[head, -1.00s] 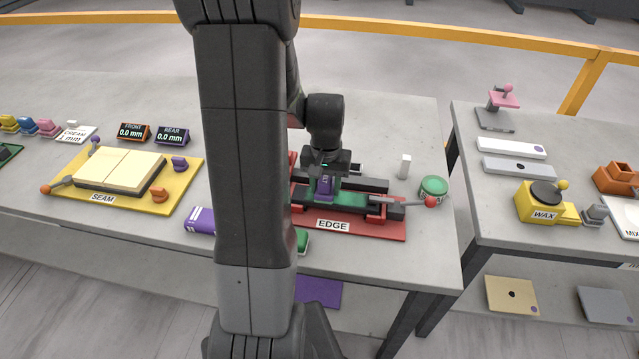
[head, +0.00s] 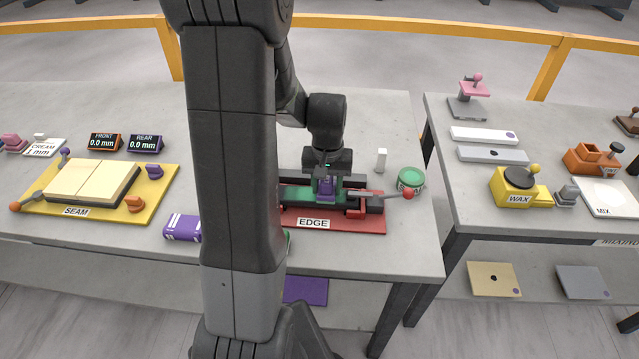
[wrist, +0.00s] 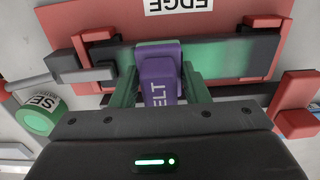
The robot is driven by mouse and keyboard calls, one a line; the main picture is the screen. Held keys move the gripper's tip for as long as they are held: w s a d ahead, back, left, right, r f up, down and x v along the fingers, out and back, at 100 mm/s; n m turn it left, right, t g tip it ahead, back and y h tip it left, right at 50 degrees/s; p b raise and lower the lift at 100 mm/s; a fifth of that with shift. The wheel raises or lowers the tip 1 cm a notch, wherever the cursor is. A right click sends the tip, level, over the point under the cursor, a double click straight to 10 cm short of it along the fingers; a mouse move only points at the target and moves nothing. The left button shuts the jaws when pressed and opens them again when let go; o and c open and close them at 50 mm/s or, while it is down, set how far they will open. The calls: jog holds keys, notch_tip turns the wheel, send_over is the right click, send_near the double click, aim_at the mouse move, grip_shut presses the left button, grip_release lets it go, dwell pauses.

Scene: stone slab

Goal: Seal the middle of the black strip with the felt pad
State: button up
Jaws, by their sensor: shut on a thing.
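The black strip (wrist: 65,62) lies clamped in the red EDGE fixture (head: 350,224); its dark ends show in the wrist view. A glossy green stretch (wrist: 225,62) covers much of its length between them. My gripper (wrist: 160,85) is shut on the purple felt pad (wrist: 158,66), marked with lettering ending "ELT". The pad is down over the strip, around its middle, and looks in contact, though the underside is hidden. In the head view, the pad (head: 327,189) stands on the right part of the green stretch. My arm hides the fixture's left end.
A red-knobbed lever (head: 407,194) sticks out at the fixture's right. A green round tin (head: 411,180) and a small white block (head: 382,160) stand beside it. A purple box (head: 182,228) and the yellow SEAM fixture (head: 165,186) are to the left.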

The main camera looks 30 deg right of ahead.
aim_at(297, 194)
jog(key=shift+s+d, duration=0.4)
jog(key=shift+d, duration=0.2)
jog(key=shift+f, duration=0.1)
jog(key=shift+w+a+r, duration=0.1)
jog(key=shift+w+a, duration=0.4)
jog(key=shift+a, duration=0.35)
jog(key=shift+w+a+r, duration=0.1)
jog(key=shift+w+a, duration=0.45)
jog(key=shift+a, duration=0.3)
jog(key=shift+w+a, duration=0.5)
jog(key=shift+a, duration=0.35)
jog(key=shift+w+a+f, duration=0.1)
jog(key=shift+w+a, duration=0.25)
jog(key=shift+a, duration=0.3)
jog(key=shift+w+a+f, duration=0.1)
jog(key=shift+w+a, duration=0.25)
jog(key=shift+a, duration=0.25)
jog(key=shift+r, duration=0.15)
jog(key=shift+r+p, duration=1.95)
jog(key=shift+r, duration=1)
